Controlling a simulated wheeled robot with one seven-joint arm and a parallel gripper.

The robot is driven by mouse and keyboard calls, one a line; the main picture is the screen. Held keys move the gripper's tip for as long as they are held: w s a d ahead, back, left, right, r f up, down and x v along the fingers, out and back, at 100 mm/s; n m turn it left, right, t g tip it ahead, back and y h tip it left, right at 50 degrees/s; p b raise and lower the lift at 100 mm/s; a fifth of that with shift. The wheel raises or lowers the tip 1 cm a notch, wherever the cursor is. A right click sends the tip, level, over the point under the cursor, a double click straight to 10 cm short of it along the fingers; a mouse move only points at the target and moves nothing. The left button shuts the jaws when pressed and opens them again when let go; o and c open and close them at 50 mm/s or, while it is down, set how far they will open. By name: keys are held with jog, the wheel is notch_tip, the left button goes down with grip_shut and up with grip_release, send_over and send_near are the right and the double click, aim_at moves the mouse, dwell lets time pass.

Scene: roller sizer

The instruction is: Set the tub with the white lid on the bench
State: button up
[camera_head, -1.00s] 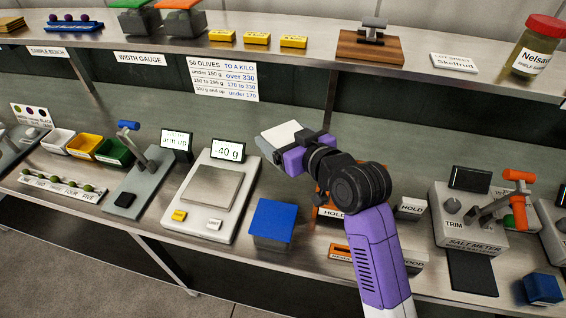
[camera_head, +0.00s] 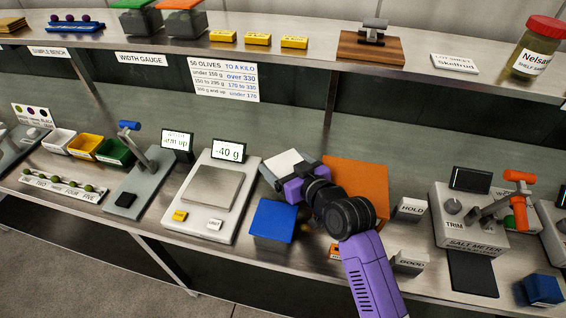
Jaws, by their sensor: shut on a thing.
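The tub with the white lid (camera_head: 284,161) is at the middle of the bench (camera_head: 250,252), just right of the scale. My gripper (camera_head: 298,178) is shut on it from the right side. Its lid faces up and its lower part is mostly hidden by my gripper. It is low, at or just above the bench top; I cannot tell whether it touches.
The scale (camera_head: 214,187) reads -40 g. A blue-topped tub (camera_head: 272,220) stands in front of the held tub. An orange square-topped thing (camera_head: 362,184) lies behind my wrist. HOLD (camera_head: 411,208) and GOOD (camera_head: 409,261) blocks and a salt meter (camera_head: 463,220) stand right.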

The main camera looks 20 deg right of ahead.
jog(key=shift+s+f+b, duration=0.1)
jog(key=shift+f+b, duration=0.35)
jog(key=shift+f, duration=0.3)
jog(key=o, duration=1.1)
jog(key=shift+f, duration=0.1)
jog(key=shift+o, duration=0.9)
jog(key=shift+f, duration=0.15)
jog(key=shift+r+p, duration=0.35)
jog(key=shift+r, duration=0.1)
jog(key=r+v, duration=0.1)
jog(key=v, duration=1.1)
jog(key=shift+b, duration=0.4)
jog(key=shift+r, duration=0.2)
